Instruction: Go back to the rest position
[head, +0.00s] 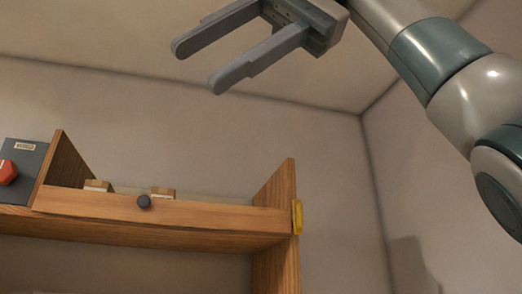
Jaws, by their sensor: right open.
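My right gripper (197,66) is in the upper middle of the head view, at the end of my right arm, which comes in from the upper right. Its two grey fingers are spread apart with nothing between them. It shows above the wooden shelf unit (210,224) and does not appear to touch anything. My left gripper is not in view. No piano keys can be made out for certain.
The shelf has a front board with a dark round knob (143,201). Two small wooden blocks, one (98,185) at left, one (163,191) nearer the middle, show behind it. A dark box with a red button (8,172) is at left. A yellow piece (297,217) is on the right panel.

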